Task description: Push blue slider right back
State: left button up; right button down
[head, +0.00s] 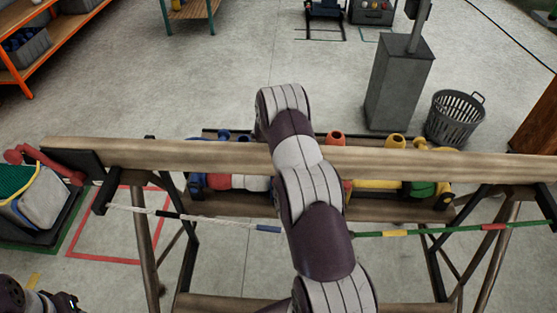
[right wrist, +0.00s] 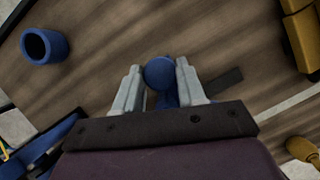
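In the right wrist view, a blue piece with a round knob (right wrist: 159,73) sits between the two fingers of my right gripper (right wrist: 159,80). The fingers stand apart, with narrow gaps beside the knob; I cannot tell whether either touches it. Its lower part is partly hidden by the gripper. In the head view my right arm reaches over the wooden beam, and its gripper is hidden. A blue sleeve (head: 268,229) sits on the rope in front of the beam, just left of my arm. I cannot tell which blue piece is the slider. Only part of my left arm shows, at bottom left.
The wooden beam (head: 400,163) crosses the view on trestle legs. Behind it a rack holds several coloured pieces, including an orange one (head: 336,138). A blue cup (right wrist: 45,46) stands on the brown board (right wrist: 100,60). A grey pedestal (head: 398,85) and basket (head: 455,117) stand beyond.

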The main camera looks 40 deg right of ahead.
jog(key=s+d, duration=0.2)
jog(key=d, duration=0.1)
jog(key=s+d+p, duration=0.1)
jog(key=s+d, duration=0.2)
jog(key=shift+w+a, duration=0.1)
jog(key=c, duration=0.7)
grip_release()
jog(key=shift+r, duration=0.1)
jog(key=shift+s, duration=0.2)
jog(key=shift+r, duration=0.1)
jog(key=v, duration=1.2)
jog(key=shift+r+p, duration=0.2)
jog(key=shift+p, duration=0.1)
jog(key=shift+s, duration=0.1)
